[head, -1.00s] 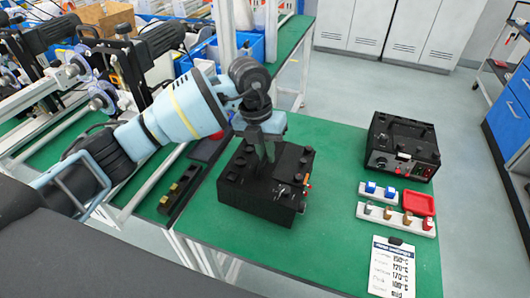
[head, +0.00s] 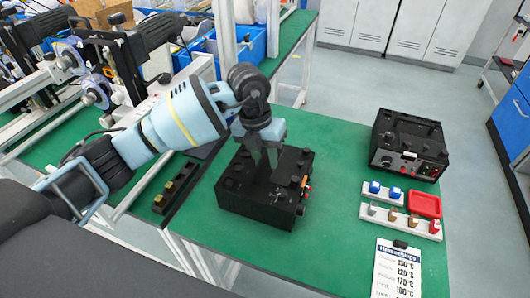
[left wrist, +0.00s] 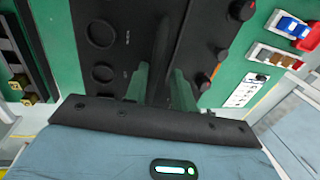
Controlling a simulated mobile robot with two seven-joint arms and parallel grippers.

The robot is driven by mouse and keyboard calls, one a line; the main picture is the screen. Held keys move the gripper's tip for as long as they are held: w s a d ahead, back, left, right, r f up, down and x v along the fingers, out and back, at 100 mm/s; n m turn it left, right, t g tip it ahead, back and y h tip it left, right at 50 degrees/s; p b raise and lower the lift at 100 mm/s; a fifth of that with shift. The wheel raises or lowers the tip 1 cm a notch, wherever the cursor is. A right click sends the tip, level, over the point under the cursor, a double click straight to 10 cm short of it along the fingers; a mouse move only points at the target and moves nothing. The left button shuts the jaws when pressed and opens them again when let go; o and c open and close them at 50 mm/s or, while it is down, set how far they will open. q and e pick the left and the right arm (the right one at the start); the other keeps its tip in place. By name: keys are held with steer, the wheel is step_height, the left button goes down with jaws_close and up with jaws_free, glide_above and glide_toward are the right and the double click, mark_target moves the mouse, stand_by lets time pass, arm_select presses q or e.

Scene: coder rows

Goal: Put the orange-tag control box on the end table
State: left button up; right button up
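The black control box with the orange tag (head: 243,203) sits flat on the near green table (head: 325,250), close to its left edge. The small orange tag (head: 304,182) shows on the box's right side. My left gripper (head: 265,165) points down over the middle of the box. Its two fingers stand apart, one on each side of the dark handle bar. In the left wrist view the bar (left wrist: 162,45) shows between the fingers (left wrist: 160,88), with a gap beside it. My right gripper is in neither view.
A second black control box (head: 408,145) stands at the table's back right. In front of it are white racks with blue and brown pieces, a red tray (head: 425,204) and a settings card (head: 396,272). A black strip (head: 175,188) lies on the left bench. The table's front middle is clear.

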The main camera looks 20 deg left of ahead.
arm_select(q)
steer(key=shift+o, duration=0.9)
steer(key=shift+d+r, duration=0.1)
steer(key=shift+d, duration=0.1)
step_height(320, 180, up, 12)
steer(key=a, duration=0.2)
steer(key=shift+a, duration=0.2)
